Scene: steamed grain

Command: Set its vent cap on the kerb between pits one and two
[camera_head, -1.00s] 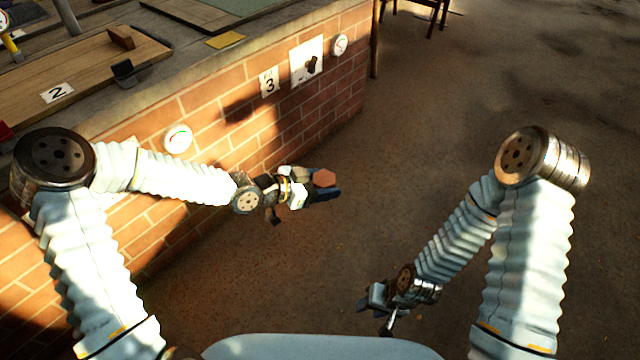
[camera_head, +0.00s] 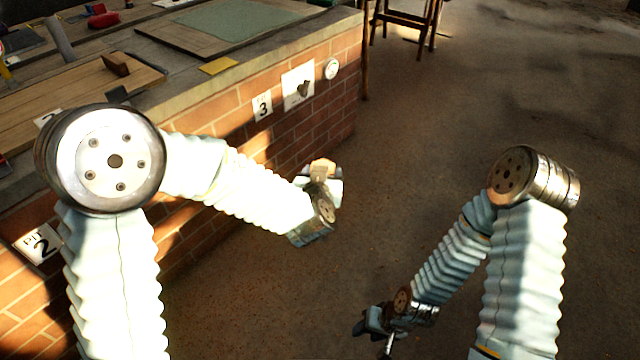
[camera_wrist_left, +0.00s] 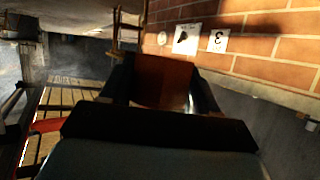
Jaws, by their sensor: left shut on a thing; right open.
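My left gripper (camera_head: 322,180) is shut on a reddish-brown block-like thing (camera_wrist_left: 163,80), perhaps the vent cap. In the left wrist view it sits between the two dark fingers. In the head view only a small pale-orange bit of it shows, in front of the brick wall and apart from it. My right gripper (camera_head: 373,335) is open and empty, low over the floor. A "PIT 2" sign (camera_head: 40,243) hangs on the wall at lower left. The stone kerb (camera_head: 225,82) tops the brick wall. The kerb between pits one and two cannot be made out; my left arm covers part of that side.
A wooden lid (camera_head: 50,108) with a small wooden block (camera_head: 115,63) lies left on the pits. A yellow card (camera_head: 218,66) lies on the kerb. A "PIT 3" sign (camera_head: 262,106) and a gauge (camera_head: 331,69) are on the wall. The floor at right is clear.

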